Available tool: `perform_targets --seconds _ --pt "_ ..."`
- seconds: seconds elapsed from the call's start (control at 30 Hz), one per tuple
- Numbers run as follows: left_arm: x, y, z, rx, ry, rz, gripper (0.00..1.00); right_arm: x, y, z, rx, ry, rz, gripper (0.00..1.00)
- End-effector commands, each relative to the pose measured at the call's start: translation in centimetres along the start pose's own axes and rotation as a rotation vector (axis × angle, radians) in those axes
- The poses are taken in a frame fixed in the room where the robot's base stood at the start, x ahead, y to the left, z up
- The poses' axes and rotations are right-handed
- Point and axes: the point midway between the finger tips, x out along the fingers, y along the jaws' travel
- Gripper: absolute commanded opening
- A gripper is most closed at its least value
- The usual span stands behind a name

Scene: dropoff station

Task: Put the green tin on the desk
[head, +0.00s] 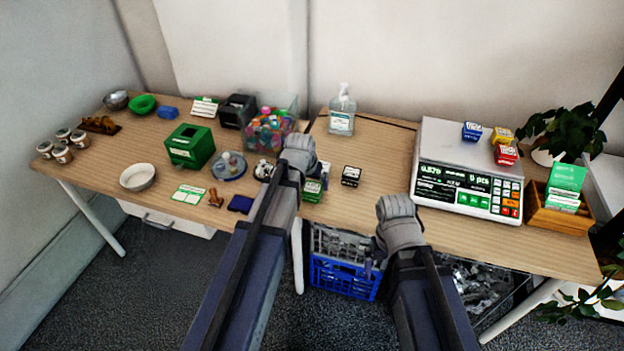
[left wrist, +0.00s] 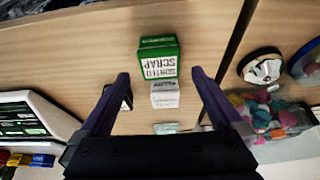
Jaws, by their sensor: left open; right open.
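A small green tin (head: 312,190) sits near the front edge of the right-hand desk (head: 375,150), just right of the seam between the two tabletops. In the left wrist view the green tin (left wrist: 160,45), with a white face lettered "SORTED SCRAP", lies ahead between the finger lines. A small white lettered item (left wrist: 165,95) is right against or beside it. My left gripper (head: 298,152) is above and beside the tin in the head view. Its fingers (left wrist: 160,85) are spread and hold nothing. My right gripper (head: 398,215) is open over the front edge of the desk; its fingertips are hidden.
A scale (head: 468,160) with blue, yellow and red tins stands at right, beside a wooden tray (head: 560,218). A black stand (head: 351,176) and sanitizer bottle (head: 342,110) are nearby. The left tabletop holds a candy bin (head: 268,132) and a green box (head: 190,146). A blue crate (head: 345,277) is below.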

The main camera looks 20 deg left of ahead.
Motion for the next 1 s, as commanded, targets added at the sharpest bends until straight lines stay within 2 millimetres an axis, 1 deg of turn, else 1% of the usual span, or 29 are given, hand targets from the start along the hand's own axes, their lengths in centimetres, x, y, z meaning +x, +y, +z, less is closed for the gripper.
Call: perform_targets --seconds 0.03,0.1,0.3,0.4,0.57,1.0 --pt "-1.8 0.0 -0.2 0.0 0.0 0.0 1.0 -1.7 0.2 0.1 0.0 0.0 0.0 1.0" --pt "-2.9 0.0 -0.2 0.0 0.0 0.0 1.0 -2.7 0.3 0.2 0.0 0.0 0.0 1.0" --pt "-6.0 0.0 -0.1 0.0 0.0 0.0 1.0 -5.5 0.5 0.3 0.0 0.0 0.0 1.0" --pt "-6.9 0.0 -0.1 0.0 0.0 0.0 1.0 -6.3 0.6 0.4 0.0 0.0 0.0 1.0" --pt "-7.3 0.0 0.0 0.0 0.0 0.0 1.0 -6.7 0.6 0.4 0.0 0.0 0.0 1.0" --pt "-6.8 0.0 0.0 0.0 0.0 0.0 1.0 -6.2 0.6 0.4 0.0 0.0 0.0 1.0"
